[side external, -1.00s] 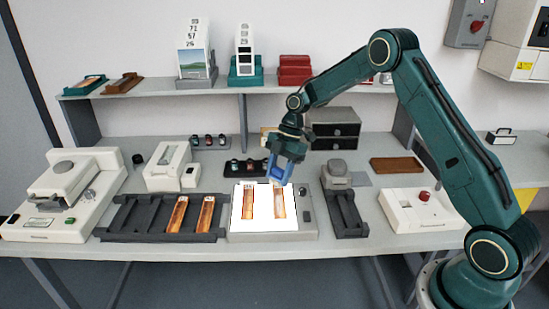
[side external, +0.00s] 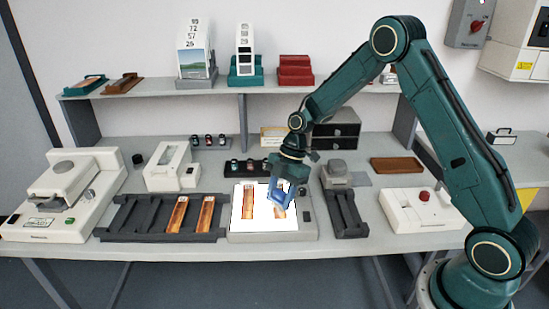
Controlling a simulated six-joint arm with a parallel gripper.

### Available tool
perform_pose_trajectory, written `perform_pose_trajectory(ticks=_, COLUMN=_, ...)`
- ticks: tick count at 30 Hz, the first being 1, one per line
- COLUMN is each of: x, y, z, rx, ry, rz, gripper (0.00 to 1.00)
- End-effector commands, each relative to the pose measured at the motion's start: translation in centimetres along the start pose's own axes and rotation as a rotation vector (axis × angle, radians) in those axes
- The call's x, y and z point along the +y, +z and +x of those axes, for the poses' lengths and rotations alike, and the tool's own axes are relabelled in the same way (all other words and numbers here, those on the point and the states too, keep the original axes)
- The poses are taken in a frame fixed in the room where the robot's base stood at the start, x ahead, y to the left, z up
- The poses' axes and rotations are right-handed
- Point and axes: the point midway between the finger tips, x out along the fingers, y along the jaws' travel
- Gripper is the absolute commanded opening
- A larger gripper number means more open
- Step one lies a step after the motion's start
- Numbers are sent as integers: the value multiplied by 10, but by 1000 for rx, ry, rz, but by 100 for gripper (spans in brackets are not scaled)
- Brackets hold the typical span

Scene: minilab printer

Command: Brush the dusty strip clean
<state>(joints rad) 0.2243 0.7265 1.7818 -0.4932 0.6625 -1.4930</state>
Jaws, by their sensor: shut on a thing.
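A lit white light panel (side external: 236,217) sits at the front middle of the bench. Two orange-brown film strips lie on it: a left strip (side external: 249,203) in full view and a right strip (side external: 281,213) partly covered by my gripper. I cannot make out dust on either one. My gripper (side external: 279,203), with blue fingers, points down over the right strip. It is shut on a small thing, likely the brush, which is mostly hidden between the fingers. I cannot tell whether it touches the strip.
A dark rack (side external: 126,220) with two more strips (side external: 177,214) stands left of the panel. A narrow dark tray (side external: 347,225) and a grey block (side external: 337,172) stand to its right. A white box with a red button (side external: 424,196) is farther right. Small bottles (side external: 234,167) stand behind the panel.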

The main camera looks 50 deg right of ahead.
Motion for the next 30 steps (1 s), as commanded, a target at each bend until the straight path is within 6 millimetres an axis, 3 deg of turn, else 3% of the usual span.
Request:
perform_pose_trajectory(ticks=9, x=-19, y=-17, z=8, rx=1, ry=-3, rz=-1, gripper=24)
perform_pose_trajectory(ticks=30, x=26, y=24, z=-10, rx=0, ry=0, rz=1, gripper=24)
